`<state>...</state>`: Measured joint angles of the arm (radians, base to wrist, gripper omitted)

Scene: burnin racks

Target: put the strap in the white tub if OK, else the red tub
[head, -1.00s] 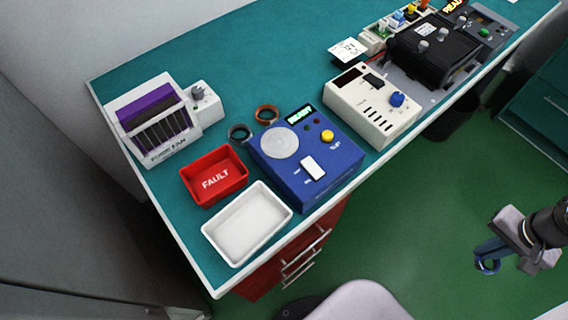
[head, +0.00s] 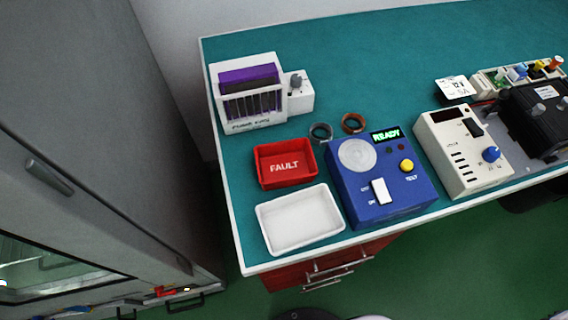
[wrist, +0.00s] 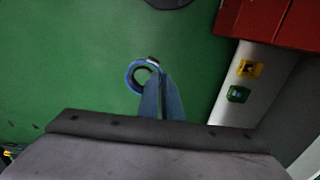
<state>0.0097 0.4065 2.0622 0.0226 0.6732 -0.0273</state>
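A blue ring-shaped strap (wrist: 131,80) shows in the wrist view, at the tips of my gripper (wrist: 161,92). The fingers are close together and shut on it, above the green floor. In the head view the white tub (head: 262,229) stands empty at the bench's near left corner. The red tub (head: 262,178), marked FAULT, stands behind it and looks empty. Right of the tubs is a blue tester (head: 345,205) with a round metal plate (head: 358,155), a green READY display (head: 385,135), a yellow button (head: 406,165) and a white rocker switch (head: 381,191).
Grey (head: 320,132) and brown (head: 353,123) rings lie behind the tester. A white rack with purple contents (head: 249,92) stands at the back left. A cream instrument (head: 463,150) and a black unit (head: 545,110) stand at right. The middle back of the teal bench (head: 370,60) is clear.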

